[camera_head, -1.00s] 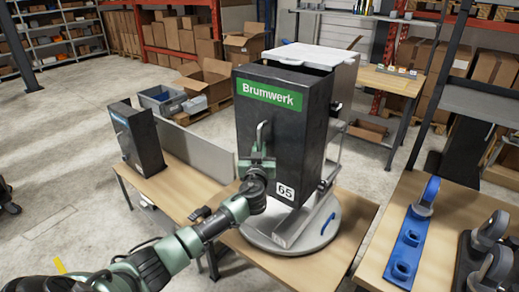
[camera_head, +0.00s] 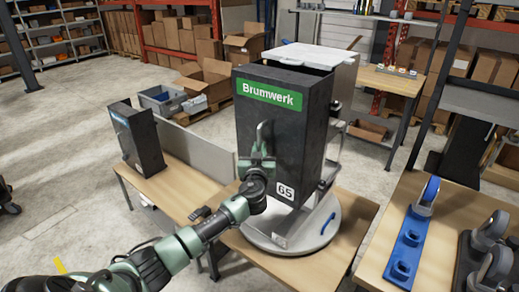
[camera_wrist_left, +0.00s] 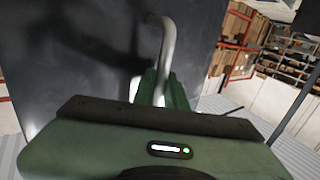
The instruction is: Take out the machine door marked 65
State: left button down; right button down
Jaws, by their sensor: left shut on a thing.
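The machine door marked 65 (camera_head: 312,130) is a tall black panel with a green "Brumwerk" label and a white 65 tag at its lower right corner. It stands upright at the front of the machine (camera_head: 342,72), whose pale body shows behind it. My left gripper (camera_head: 259,160) is shut on the door's vertical handle (camera_head: 262,132), on its lower part. The wrist view shows the handle (camera_wrist_left: 168,45) running down between the green fingers (camera_wrist_left: 160,92), with the dark door face behind. My right gripper is not in view.
A round grey turntable (camera_head: 325,238) lies under the machine on a wooden table (camera_head: 345,250). A smaller black panel (camera_head: 137,137) stands at the left. A blue holder (camera_head: 408,245) and grey wheels sit on the right table (camera_head: 455,215). Floor at left is open.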

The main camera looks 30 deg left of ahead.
aim_at(259, 140)
pick_arm(q)
jog(key=shift+r, duration=0.25)
jog(key=shift+w, duration=0.1)
jog(key=shift+r, duration=0.15)
jog(key=shift+r, duration=0.1)
jog(key=shift+r+p, duration=0.35)
jog(key=shift+r, duration=0.15)
jog(key=shift+r+p, duration=0.4)
jog(key=shift+r, duration=0.5)
